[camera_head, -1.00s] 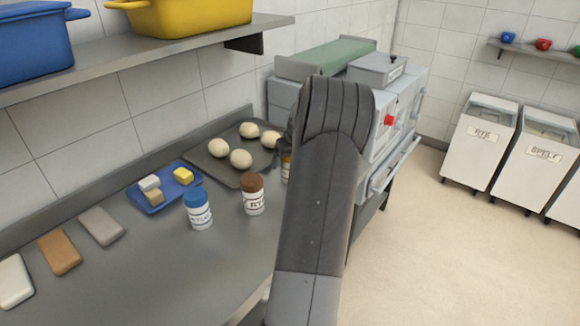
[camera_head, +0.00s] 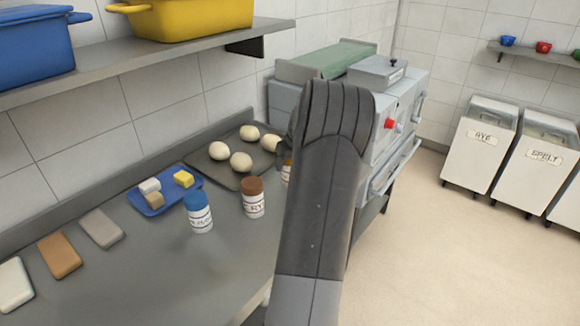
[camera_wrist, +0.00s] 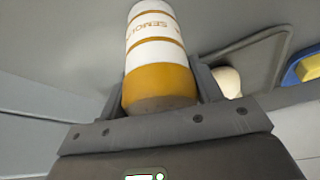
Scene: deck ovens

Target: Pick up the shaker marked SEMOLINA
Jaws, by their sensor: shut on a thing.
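The shaker marked SEMOLINA (camera_wrist: 158,52) is white with an orange-yellow end and bands, and its label is partly readable in the wrist view. My gripper (camera_wrist: 162,95) is shut on it, with one finger on each side near the orange end. In the head view only a sliver of the shaker (camera_head: 286,171) shows beside my arm, which hides the rest and my fingers. I cannot tell whether it touches the counter.
A brown-capped shaker (camera_head: 253,199) and a blue-capped shaker (camera_head: 199,213) stand left of my arm. Behind them are a dark tray (camera_head: 221,174) with dough balls and a blue tray (camera_head: 151,208) with small blocks. An oven (camera_head: 400,120) stands beyond my arm.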

